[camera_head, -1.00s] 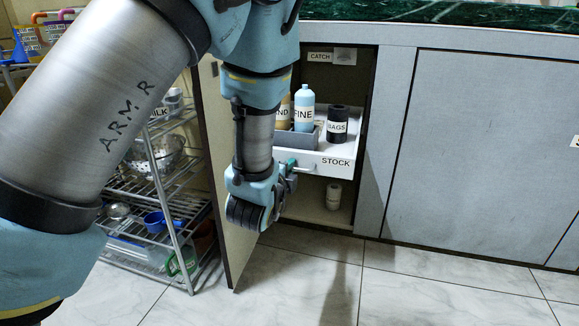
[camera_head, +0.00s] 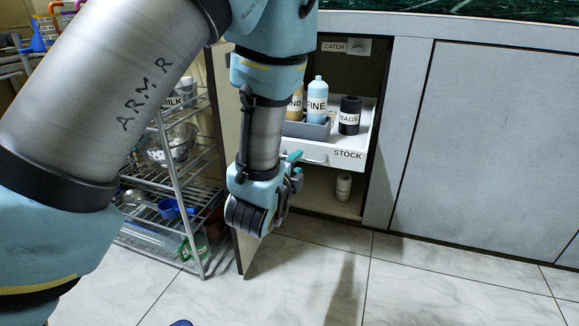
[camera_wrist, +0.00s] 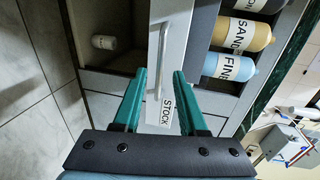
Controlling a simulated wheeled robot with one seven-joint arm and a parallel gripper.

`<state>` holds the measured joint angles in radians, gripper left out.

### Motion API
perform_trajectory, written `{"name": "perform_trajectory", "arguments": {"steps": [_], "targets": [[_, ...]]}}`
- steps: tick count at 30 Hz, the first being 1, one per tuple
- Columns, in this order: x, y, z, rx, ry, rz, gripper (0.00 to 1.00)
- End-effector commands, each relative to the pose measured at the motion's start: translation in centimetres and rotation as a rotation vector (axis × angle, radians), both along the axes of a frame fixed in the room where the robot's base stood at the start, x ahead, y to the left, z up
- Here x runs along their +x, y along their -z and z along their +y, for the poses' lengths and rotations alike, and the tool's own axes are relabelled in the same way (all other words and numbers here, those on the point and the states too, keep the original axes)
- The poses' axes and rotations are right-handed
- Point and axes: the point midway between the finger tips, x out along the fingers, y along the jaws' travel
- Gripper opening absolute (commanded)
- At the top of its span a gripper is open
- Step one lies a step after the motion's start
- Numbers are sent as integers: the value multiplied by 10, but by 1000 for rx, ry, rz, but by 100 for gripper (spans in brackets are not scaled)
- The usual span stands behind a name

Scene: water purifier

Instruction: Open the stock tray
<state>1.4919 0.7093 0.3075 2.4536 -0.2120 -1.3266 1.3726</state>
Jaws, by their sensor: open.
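The stock tray (camera_head: 345,164) is a white drawer-like tray inside an open cabinet, with a STOCK label and a bar handle (camera_head: 315,161) on its front. In the wrist view its front (camera_wrist: 171,35) runs up the picture, with the handle (camera_wrist: 158,62) ahead of and between my teal fingers. My gripper (camera_head: 296,165) is just left of the handle in the head view. In the wrist view my gripper (camera_wrist: 160,75) is open, one finger on each side of the handle's line. I cannot tell whether the fingers touch it. The tray's rear is hidden.
The open cabinet door (camera_head: 245,235) stands left, beside a wire rack (camera_head: 180,170). A white container (camera_head: 343,187) sits below.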

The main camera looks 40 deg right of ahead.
Motion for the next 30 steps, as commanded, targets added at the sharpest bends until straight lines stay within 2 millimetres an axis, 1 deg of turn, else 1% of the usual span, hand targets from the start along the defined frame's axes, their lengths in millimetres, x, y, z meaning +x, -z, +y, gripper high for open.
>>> {"name": "perform_trajectory", "arguments": {"steps": [1, 5, 8, 17, 30], "targets": [[-7, -6, 11, 5, 0, 2, 41], [-24, -12, 36, 6, 3, 1, 41], [-23, -15, 34, 5, 0, 0, 41], [-28, -17, 43, 4, -1, -1, 41], [-34, -14, 53, 1, 0, 1, 41]]}}
